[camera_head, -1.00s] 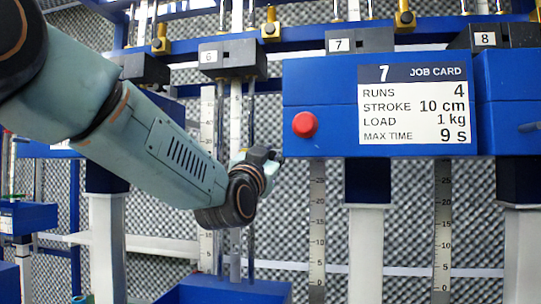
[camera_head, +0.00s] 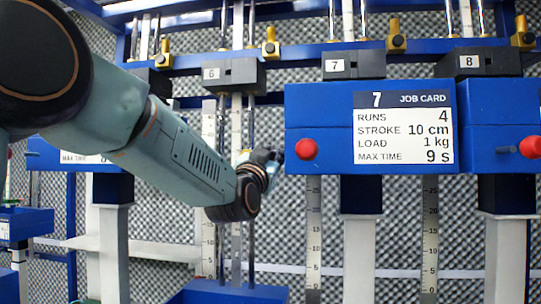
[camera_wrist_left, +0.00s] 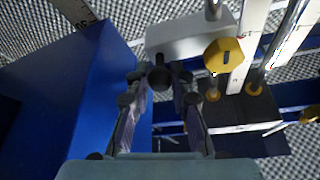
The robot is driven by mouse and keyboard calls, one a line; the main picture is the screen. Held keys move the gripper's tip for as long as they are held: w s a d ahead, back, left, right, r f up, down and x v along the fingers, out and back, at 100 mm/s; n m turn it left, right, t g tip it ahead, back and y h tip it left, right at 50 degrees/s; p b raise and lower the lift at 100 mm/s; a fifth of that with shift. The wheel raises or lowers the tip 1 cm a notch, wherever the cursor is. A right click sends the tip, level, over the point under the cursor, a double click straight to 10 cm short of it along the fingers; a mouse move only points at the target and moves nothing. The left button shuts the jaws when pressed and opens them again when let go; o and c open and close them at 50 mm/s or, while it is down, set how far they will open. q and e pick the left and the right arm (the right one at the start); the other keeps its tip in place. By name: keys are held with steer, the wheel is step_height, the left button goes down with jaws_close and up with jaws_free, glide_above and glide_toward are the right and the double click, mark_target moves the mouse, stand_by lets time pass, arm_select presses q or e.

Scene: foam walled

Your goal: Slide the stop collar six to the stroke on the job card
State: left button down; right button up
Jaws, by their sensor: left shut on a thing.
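My left gripper (camera_head: 274,158) comes in from the left and stands in front of the rods below the dark block marked 6 (camera_head: 233,75). In the left wrist view its fingers (camera_wrist_left: 160,98) close around a dark round knob on a pale block, the stop collar (camera_wrist_left: 188,36). The arm hides the collar in the head view. A job card marked 7 (camera_head: 403,128) reads runs 4, stroke 10 cm, load 1 kg, max time 9 s. Another card (camera_head: 82,157) is mostly hidden behind my arm. My right gripper is not in view.
A blue box (camera_head: 320,110) with a red button (camera_head: 307,149) stands just right of my left gripper; its side also fills the left of the wrist view (camera_wrist_left: 95,90). A graduated scale (camera_head: 209,235) runs behind the arm. Blocks marked 7 (camera_head: 353,66) and 8 (camera_head: 478,62) stand right.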

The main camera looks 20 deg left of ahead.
arm_select(q)
steer(key=c, duration=1.5)
jaws_free()
steer(key=o, duration=0.4)
steer(key=shift+w+f, duration=0.1)
steer(key=shift+w, duration=0.05)
steer(key=shift+c, duration=0.2)
steer(key=shift+r, duration=0.6)
step_height(320, 180, up, 9)
steer(key=shift+f, duration=0.1)
